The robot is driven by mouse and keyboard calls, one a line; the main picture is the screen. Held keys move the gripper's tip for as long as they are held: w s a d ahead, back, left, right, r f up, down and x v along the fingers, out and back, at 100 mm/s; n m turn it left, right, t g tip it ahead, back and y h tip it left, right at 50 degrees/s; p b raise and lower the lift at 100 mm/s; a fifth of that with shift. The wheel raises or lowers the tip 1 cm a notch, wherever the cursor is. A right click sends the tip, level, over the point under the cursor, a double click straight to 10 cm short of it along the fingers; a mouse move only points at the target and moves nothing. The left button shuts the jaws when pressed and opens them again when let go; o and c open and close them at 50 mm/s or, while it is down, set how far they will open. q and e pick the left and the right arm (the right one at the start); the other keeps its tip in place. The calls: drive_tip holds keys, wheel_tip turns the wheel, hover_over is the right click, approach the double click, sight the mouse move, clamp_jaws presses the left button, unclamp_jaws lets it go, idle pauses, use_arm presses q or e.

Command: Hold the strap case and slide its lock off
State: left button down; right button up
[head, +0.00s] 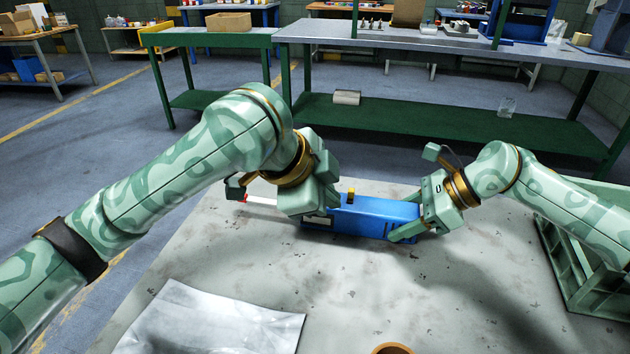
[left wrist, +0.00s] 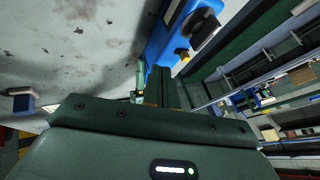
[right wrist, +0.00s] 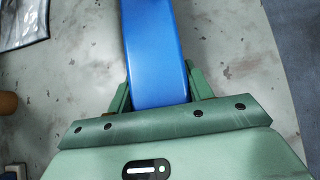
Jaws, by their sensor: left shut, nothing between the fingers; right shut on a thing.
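The strap case is a long blue box (head: 375,212) on the grey table; its blue body also shows in the left wrist view (left wrist: 160,42) and right wrist view (right wrist: 157,50). My right gripper (head: 416,228) is shut on its right end, one finger on each side. A small yellow knob (head: 350,195) stands up from the case; it also shows in the left wrist view (left wrist: 182,55), near a black part (left wrist: 200,27). I cannot tell which is the lock. My left gripper (head: 335,197) is shut and empty by the case's left part, hiding some of it.
A white strip (head: 262,201) with a red end lies left of my left gripper. A clear sheet (head: 210,320) and an orange-brown round thing (head: 392,348) are at the table's front. A green crate (head: 590,260) stands at the right. The table's middle front is clear.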

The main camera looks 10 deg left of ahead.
use_arm(q)
drive_tip(key=v, duration=0.5)
drive_tip(key=shift+r, duration=0.1)
use_arm(e)
drive_tip(key=o, duration=1.3)
drive_tip(key=shift+d+r, duration=0.1)
drive_tip(key=v, duration=1.1)
drive_tip(key=shift+d+r, duration=0.25)
drive_tip(key=shift+d, duration=0.05)
